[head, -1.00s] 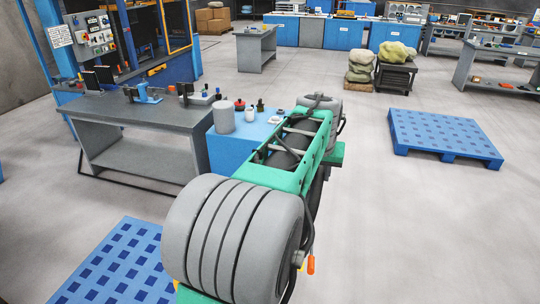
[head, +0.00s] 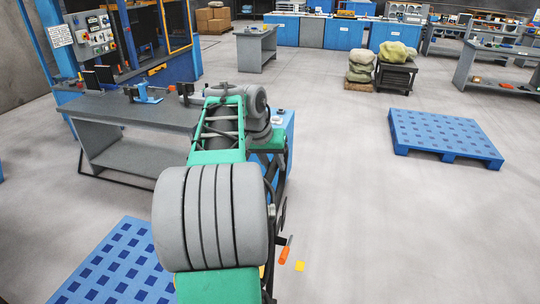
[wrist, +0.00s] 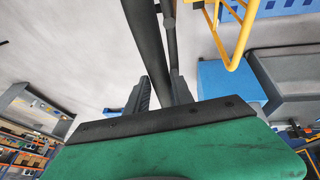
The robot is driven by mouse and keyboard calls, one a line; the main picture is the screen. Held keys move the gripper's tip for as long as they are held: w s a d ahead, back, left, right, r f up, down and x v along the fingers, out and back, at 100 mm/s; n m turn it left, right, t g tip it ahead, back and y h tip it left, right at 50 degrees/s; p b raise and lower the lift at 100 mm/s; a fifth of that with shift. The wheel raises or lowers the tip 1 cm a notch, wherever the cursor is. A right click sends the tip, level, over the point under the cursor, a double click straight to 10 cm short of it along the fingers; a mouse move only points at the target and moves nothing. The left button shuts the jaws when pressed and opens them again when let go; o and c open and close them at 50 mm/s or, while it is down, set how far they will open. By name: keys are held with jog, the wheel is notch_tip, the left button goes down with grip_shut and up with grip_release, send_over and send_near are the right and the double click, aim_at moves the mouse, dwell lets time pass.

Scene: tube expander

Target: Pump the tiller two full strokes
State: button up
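A dark pole (wrist: 146,42), which looks like the tiller shaft, runs down the wrist view from the top edge to the gap between my gripper's two dark fingers (wrist: 162,92). The fingers stand apart, one on each side of the pole. I cannot tell whether they press on it. A thinner dark rod (wrist: 169,42) runs beside the pole. In the head view, my arm hides the gripper and most of what is below it. A small orange grip (head: 285,254) on a dark rod shows right of my arm, with a yellow patch (head: 299,266) beside it.
Yellow tubing (wrist: 246,38) stands right of the pole in the wrist view. A grey workbench (head: 125,150) is at left, with a blue pallet (head: 115,265) in front. Another blue pallet (head: 445,135) lies at right. The floor between is clear.

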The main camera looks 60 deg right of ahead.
jog(key=o, duration=0.4)
jog(key=shift+d+r, duration=0.1)
jog(key=shift+r, duration=0.15)
